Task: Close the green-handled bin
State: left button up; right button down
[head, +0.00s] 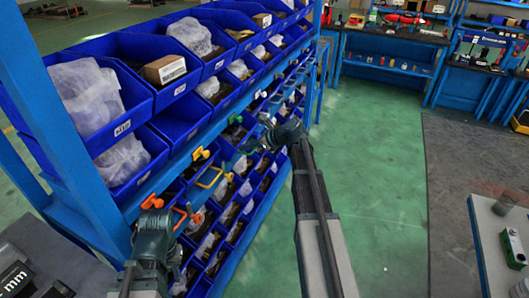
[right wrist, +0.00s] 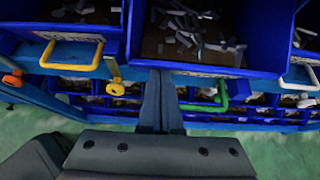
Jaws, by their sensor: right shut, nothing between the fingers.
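The green handle (right wrist: 220,96) shows in the right wrist view on the front of a blue bin (right wrist: 190,58) that holds small grey pieces. This bin seems to stand out toward the camera. My right gripper (right wrist: 161,78) is shut and empty, its fingertips at the bin's front, left of the handle's green end. Whether they touch is unclear. In the head view my right gripper (head: 262,142) is at the rack front and partly hides the bins there. My left gripper (head: 155,222) is low at the rack's near end, by an orange handle (head: 181,216); its fingers are not clear.
The blue rack (head: 190,150) holds several rows of bins. Coloured knobs (head: 200,153) stick out.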

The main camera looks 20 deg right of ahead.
aim_at(234, 144)
jog(key=w+a, duration=0.1)
jog(key=w, duration=0.1)
jog(key=w+a, duration=0.2)
jog(key=shift+a, duration=0.15)
jog(key=shift+w+a, duration=0.1)
jog(key=shift+a, duration=0.05)
